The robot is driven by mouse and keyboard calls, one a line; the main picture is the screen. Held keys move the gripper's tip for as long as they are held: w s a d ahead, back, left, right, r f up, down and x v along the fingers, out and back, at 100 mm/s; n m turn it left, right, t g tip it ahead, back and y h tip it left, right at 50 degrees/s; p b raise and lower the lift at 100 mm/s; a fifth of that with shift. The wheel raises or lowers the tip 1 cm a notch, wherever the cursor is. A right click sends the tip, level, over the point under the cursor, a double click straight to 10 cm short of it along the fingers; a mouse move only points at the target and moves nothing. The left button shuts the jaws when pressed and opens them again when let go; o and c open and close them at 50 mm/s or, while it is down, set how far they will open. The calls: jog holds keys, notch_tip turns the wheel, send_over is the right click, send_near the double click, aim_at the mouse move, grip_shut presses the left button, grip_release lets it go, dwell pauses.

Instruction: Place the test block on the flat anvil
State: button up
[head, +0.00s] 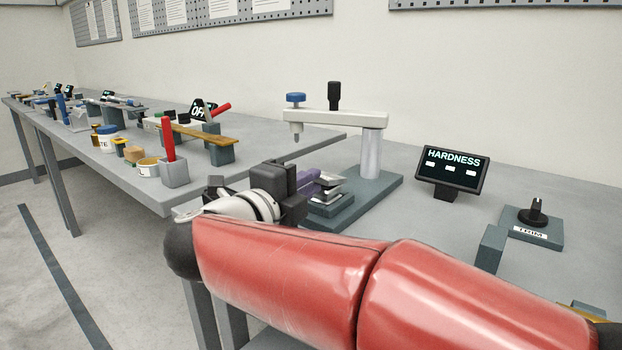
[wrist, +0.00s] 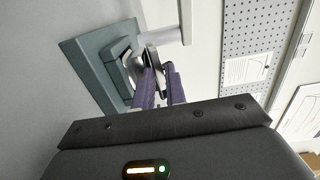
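My gripper (wrist: 158,68) has purple fingers and reaches over the hardness tester's base. It also shows in the head view (head: 322,180), partly behind my red arm. The fingers are a narrow gap apart, with a small silver and dark piece, seemingly the test block (wrist: 153,57), between their tips. The block (head: 329,177) appears close above the stepped grey-green anvil stand (head: 331,209). The stand (wrist: 113,50) also shows beyond the fingertips in the wrist view. The flat anvil face is largely hidden by fingers and block, so I cannot tell whether they touch.
The tester's post (head: 372,153) and overhead arm (head: 330,118), with an indenter (head: 296,128), stand close to the gripper. A HARDNESS display (head: 453,170) and a knob (head: 533,212) are to the right. A crowded bench (head: 190,195) extends left.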

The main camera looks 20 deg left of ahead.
jog(key=b+v, duration=0.1)
jog(key=v, duration=0.9)
jog(key=shift+s+a, duration=0.2)
jog(key=shift+s, duration=0.2)
